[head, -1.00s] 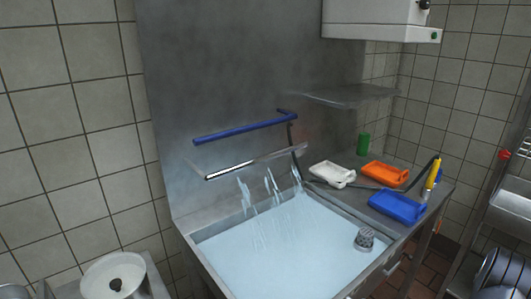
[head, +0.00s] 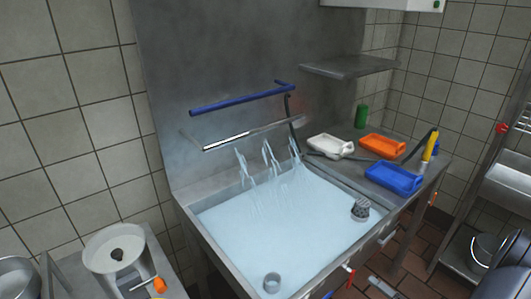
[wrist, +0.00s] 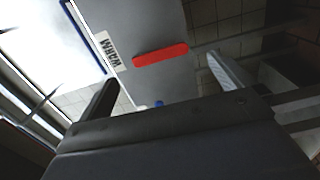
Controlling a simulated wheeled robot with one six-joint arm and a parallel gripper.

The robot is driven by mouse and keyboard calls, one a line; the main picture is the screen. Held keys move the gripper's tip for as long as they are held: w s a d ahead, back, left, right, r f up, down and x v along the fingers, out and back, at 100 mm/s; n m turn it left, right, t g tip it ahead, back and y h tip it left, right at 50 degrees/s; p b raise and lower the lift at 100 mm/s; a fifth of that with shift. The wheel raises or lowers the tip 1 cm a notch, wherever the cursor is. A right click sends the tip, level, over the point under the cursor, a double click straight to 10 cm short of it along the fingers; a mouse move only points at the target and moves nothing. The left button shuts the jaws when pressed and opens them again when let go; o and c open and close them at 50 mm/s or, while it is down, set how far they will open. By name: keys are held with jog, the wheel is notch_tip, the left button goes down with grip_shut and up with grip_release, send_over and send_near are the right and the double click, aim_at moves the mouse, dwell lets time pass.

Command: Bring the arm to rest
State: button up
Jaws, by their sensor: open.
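My gripper (wrist: 162,82) shows in the wrist view with its two fingers spread wide apart. It is open, and nothing is held between the fingers. Beyond the fingers is a grey panel with a red bar (wrist: 160,55) and a label reading "WARM" (wrist: 107,49). The panel appears apart from the fingers, but the distance is hard to tell. My arm and gripper do not show in the head view.
A water-filled sink (head: 190,220) stands below a blue rail (head: 240,99). White (head: 330,146), orange (head: 382,145) and blue (head: 394,179) trays lie on the counter at right. A metal rack (head: 475,215) is at far right.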

aim_at(351, 280)
jog(key=x, duration=0.5)
jog(key=shift+w+a+p, duration=0.1)
jog(key=shift+a+p, duration=0.05)
jog(key=shift+p, duration=0.15)
jog(key=n+b, duration=0.3)
jog(key=n, duration=0.2)
jog(key=w+d+r+n+b, duration=0.1)
jog(key=n+b, duration=0.2)
jog(key=n, duration=0.2)
jog(key=w+d+r+n+b, duration=0.1)
jog(key=n+b, duration=0.2)
jog(key=n, duration=0.2)
jog(key=shift+w+d, duration=0.15)
jog(key=shift+r+n+b, duration=0.3)
jog(key=shift+n+b, duration=0.15)
jog(key=shift+n, duration=0.35)
jog(key=shift+r+n+b, duration=0.3)
jog(key=shift+n+b, duration=0.15)
jog(key=shift+n, duration=0.35)
